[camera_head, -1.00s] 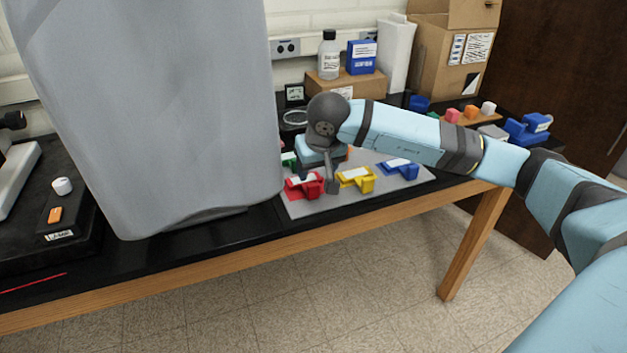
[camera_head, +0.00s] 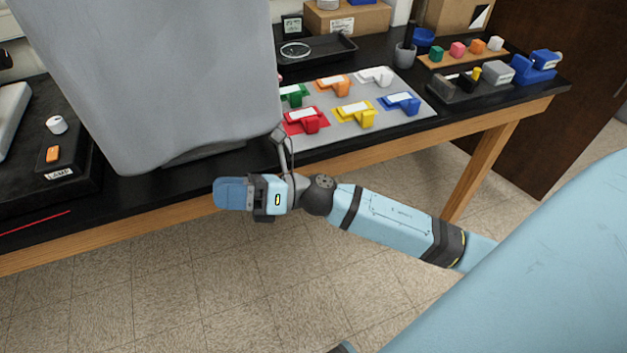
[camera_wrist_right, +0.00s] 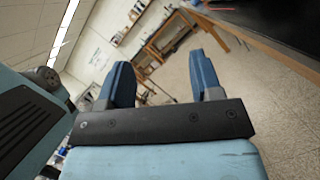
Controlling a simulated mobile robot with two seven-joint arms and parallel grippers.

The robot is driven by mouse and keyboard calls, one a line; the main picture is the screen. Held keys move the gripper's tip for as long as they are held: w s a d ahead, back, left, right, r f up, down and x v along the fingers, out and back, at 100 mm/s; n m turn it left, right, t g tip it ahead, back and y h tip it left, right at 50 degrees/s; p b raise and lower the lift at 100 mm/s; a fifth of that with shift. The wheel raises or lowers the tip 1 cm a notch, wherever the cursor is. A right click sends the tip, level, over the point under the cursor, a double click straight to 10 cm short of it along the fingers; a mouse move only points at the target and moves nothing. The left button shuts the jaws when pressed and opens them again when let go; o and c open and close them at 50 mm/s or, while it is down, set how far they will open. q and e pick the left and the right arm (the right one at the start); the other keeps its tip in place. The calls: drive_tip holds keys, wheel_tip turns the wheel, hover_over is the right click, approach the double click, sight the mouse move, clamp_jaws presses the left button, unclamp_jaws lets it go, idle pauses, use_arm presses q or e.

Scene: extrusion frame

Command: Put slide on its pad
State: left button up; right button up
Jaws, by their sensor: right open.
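I cannot tell a slide for sure. Several coloured pieces with white label-like tops lie on a grey mat (camera_head: 372,143): green (camera_head: 293,95), orange (camera_head: 333,85), white (camera_head: 374,76), red (camera_head: 306,121), yellow (camera_head: 354,114) and blue (camera_head: 402,103). No pad marked for a slide can be made out. My right gripper (camera_head: 222,194) is in front of the table's front edge, over the floor, pointing left and away from the mat. In the right wrist view its blue fingers (camera_wrist_right: 163,70) are apart with nothing between them. My left gripper is not in view.
A large grey upright shape (camera_head: 150,85) hides the table's middle left. A black unit labelled LAMP (camera_head: 60,173) stands left. A wooden board (camera_head: 462,53) with small coloured blocks and a blue device (camera_head: 536,67) stand at the right. A black tray (camera_head: 315,50) lies behind the mat.

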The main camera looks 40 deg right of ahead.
drive_tip(key=s+d+f+m+t+h, duration=0.25)
drive_tip(key=f+m+h, duration=0.35)
drive_tip(key=m, duration=0.5)
drive_tip(key=s+d+f+m+t+h, duration=0.1)
drive_tip(key=d+f+m+t+h, duration=0.2)
drive_tip(key=f+m, duration=0.55)
drive_tip(key=s+d+f+m+t+h, duration=0.15)
drive_tip(key=f+m+h, duration=0.4)
drive_tip(key=m, duration=0.75)
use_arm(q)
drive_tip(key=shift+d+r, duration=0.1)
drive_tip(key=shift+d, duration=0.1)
use_arm(e)
drive_tip(key=s+d+f+m+g+h, duration=0.1)
drive_tip(key=s+f+m+g, duration=0.4)
drive_tip(key=s+f+m, duration=0.1)
drive_tip(key=shift+s+f, duration=0.65)
drive_tip(key=shift+s, duration=0.5)
drive_tip(key=shift+d+h, duration=0.1)
drive_tip(key=shift+h, duration=0.15)
use_arm(q)
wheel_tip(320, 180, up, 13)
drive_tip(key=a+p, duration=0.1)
drive_tip(key=p, duration=1.4)
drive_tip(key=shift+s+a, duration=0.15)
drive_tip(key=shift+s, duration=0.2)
use_arm(e)
wheel_tip(320, 180, up, 13)
drive_tip(key=d, duration=0.1)
drive_tip(key=shift+s, duration=0.4)
